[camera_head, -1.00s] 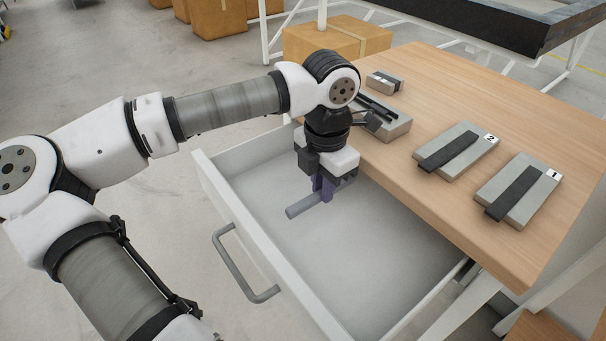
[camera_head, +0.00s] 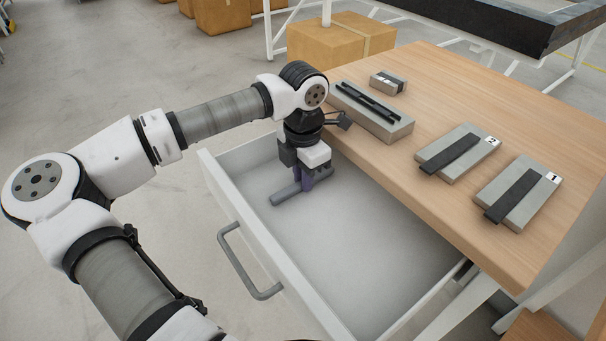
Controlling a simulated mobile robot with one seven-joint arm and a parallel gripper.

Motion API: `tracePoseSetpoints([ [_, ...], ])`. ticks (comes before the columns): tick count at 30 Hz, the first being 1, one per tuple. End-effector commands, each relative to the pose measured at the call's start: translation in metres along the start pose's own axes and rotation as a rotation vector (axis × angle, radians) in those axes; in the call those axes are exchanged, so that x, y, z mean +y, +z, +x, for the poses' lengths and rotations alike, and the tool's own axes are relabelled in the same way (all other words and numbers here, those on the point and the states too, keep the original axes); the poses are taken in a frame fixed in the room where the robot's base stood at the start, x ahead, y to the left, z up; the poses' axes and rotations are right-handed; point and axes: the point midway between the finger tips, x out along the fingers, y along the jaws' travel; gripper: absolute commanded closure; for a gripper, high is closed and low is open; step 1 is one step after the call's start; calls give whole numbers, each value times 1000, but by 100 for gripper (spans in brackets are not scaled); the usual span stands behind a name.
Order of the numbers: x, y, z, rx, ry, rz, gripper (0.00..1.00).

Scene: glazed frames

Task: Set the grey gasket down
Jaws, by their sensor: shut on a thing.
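The grey gasket (camera_head: 286,194) is a grey bar-like strip. It is held in my gripper (camera_head: 304,183), whose purple fingers are shut on it. Both are inside the open white drawer (camera_head: 370,235), near its back left part. The gasket looks low, close to the drawer floor; I cannot tell whether it touches. My gripper points down and hides part of the gasket's right side.
The wooden table (camera_head: 470,95) stands right of the drawer. On it are block 2 (camera_head: 473,157), block 1 (camera_head: 530,205), a block with dark rods (camera_head: 392,126) and a small block (camera_head: 388,82). The drawer's front middle is clear.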

Motion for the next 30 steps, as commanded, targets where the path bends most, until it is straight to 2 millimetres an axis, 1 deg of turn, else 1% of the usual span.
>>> tracePoseSetpoints([
  [4,0,0,5,0,0,0,100],
  [5,0,0,3,0,0,0,81],
  [9,0,0,3,0,0,0,63],
  [17,0,0,2,0,0,0,63],
  [22,0,0,-7,-1,3,-1,63],
  [26,0,0,-32,-1,4,-1,63],
  [30,0,0,-64,-1,4,-2,63],
])
